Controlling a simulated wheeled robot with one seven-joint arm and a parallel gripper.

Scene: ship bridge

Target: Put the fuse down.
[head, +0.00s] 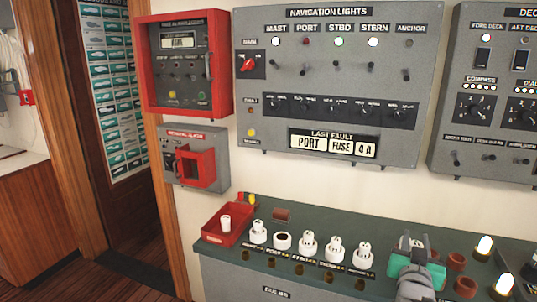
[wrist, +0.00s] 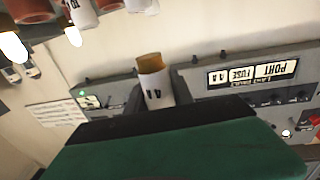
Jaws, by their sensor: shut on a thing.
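My gripper (head: 412,272), with green pads, is low over the right part of the green-topped fuse bench (head: 330,249) in the head view. In the wrist view a white fuse (wrist: 155,88) marked 4 A, with an amber end, sticks out past the dark edge of my gripper, which is shut on it. The gripper hides the fuse's other end. A red tray (head: 212,238) at the bench's left end holds another white fuse (head: 226,223). The second holder (head: 282,240) in the row is open and dark; several others carry white caps.
The navigation lights panel (head: 340,90) on the wall reads last fault PORT FUSE 4 A. Lit bulbs (head: 484,248) and brown cylinders (head: 465,287) stand right of my gripper. A brown piece (head: 282,214) lies behind the holder row.

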